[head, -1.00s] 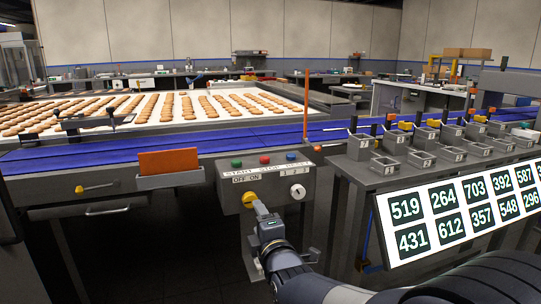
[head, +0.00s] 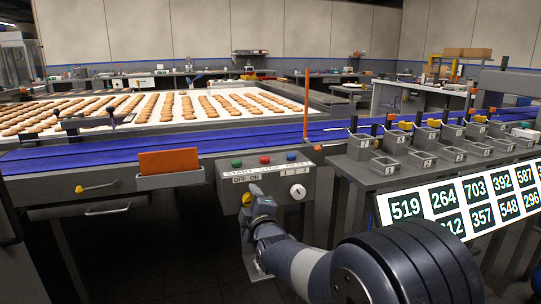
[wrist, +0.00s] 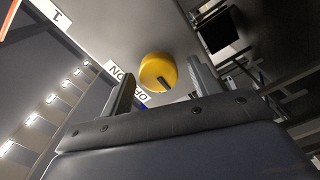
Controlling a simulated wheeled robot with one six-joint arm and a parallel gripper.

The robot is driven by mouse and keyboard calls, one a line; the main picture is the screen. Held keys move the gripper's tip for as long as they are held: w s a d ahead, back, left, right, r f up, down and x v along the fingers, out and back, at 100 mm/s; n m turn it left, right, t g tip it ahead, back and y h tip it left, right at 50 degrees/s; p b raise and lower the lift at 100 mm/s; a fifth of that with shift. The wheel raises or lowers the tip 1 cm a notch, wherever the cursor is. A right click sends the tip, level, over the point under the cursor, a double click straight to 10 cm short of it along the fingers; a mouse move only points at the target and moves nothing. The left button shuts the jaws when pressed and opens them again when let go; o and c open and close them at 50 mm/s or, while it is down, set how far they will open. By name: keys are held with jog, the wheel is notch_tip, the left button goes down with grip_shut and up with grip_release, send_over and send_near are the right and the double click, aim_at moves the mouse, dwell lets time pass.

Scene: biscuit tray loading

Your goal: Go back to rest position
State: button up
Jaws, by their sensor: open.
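My gripper (head: 256,192) is at the front of the grey control box (head: 228,176), by the yellow OFF/ON knob (head: 247,199). In the wrist view its two jaws (wrist: 158,84) are open and apart, and the yellow knob (wrist: 157,68) lies ahead between them with a dark mark on its face. I cannot tell whether a jaw touches the knob. My arm reaches in from the lower right.
The box also has green, red and blue buttons on top and a white dial (head: 297,191). A blue conveyor (head: 90,157) and biscuit trays lie behind. A number board (head: 480,200) and a bench with several small bins (head: 390,167) stand at right.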

jog(key=m+p, duration=0.1)
jog(key=m, duration=0.1)
jog(key=m+p, duration=0.1)
jog(key=shift+r+m, duration=0.2)
jog(key=shift+m, duration=0.2)
jog(key=m+p, duration=0.3)
jog(key=m, duration=0.1)
jog(key=shift+d+r, duration=0.1)
jog(key=shift+d+m+p, duration=0.1)
jog(key=shift+m+p, duration=2.9)
jog(key=shift+p, duration=0.05)
